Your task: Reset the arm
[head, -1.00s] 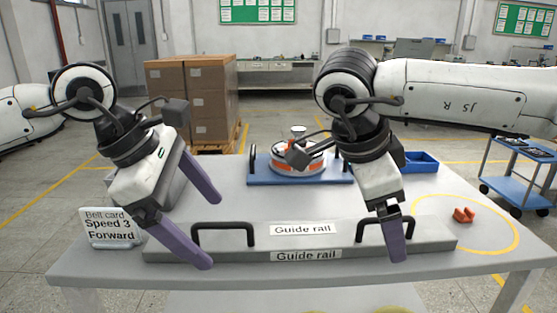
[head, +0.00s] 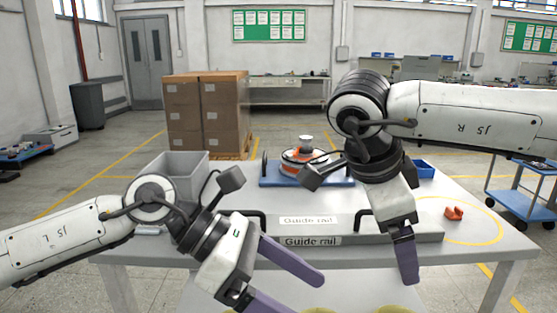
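My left gripper (head: 282,284) is low in front of the table's near edge, its two purple fingers spread wide with nothing between them. My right gripper (head: 405,255) hangs pointing down at the right end of the guide rail (head: 390,240). Its fingers overlap in this view, so the gap between them is hidden. The hub motor (head: 304,157), orange and white, sits on a blue base plate (head: 275,178) at the back of the table, partly behind my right arm.
The table (head: 480,230) carries a grey bin (head: 178,166) at the back left, a blue tray (head: 424,168) and an orange part (head: 453,213) inside a yellow circle at right. A blue cart (head: 525,204) stands at the right. Stacked cartons (head: 205,115) stand behind.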

